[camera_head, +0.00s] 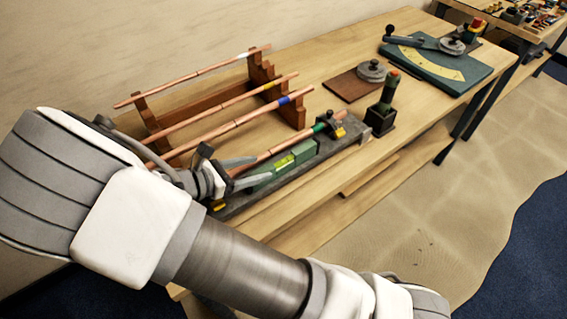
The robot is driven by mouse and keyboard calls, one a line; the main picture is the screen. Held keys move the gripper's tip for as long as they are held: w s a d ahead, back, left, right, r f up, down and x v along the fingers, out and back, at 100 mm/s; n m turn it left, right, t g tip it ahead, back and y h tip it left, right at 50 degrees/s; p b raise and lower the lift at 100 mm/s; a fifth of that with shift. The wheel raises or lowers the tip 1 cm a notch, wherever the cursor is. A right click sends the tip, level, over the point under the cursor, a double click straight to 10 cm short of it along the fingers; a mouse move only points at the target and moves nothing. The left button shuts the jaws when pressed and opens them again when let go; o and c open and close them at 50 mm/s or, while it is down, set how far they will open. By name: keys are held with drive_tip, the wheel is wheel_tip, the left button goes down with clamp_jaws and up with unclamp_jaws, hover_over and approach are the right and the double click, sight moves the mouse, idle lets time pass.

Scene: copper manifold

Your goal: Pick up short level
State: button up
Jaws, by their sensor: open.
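The short level appears to be the green block (285,164) with a yellow-green mark, lying along the dark grey bar (325,153) near the front of the bench. My gripper (262,168) is open at the left end of the green block, with one finger on the far side and one on the near side. I cannot tell whether either finger touches it. My arm and wrist hide the bar's left part.
A copper pipe (276,149) runs along the bar just behind the level. More copper pipes (237,122) rest on a stepped wooden rack (262,75). A dark green upright tool (387,96) stands right of the bar. Bench space behind the rack's right end is clear.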

sight(272, 166)
drive_tip(key=x, duration=0.5)
drive_tip(key=shift+s+d+p, duration=0.1)
drive_tip(key=shift+s+p, duration=0.05)
drive_tip(key=shift+p, duration=0.15)
clamp_jaws()
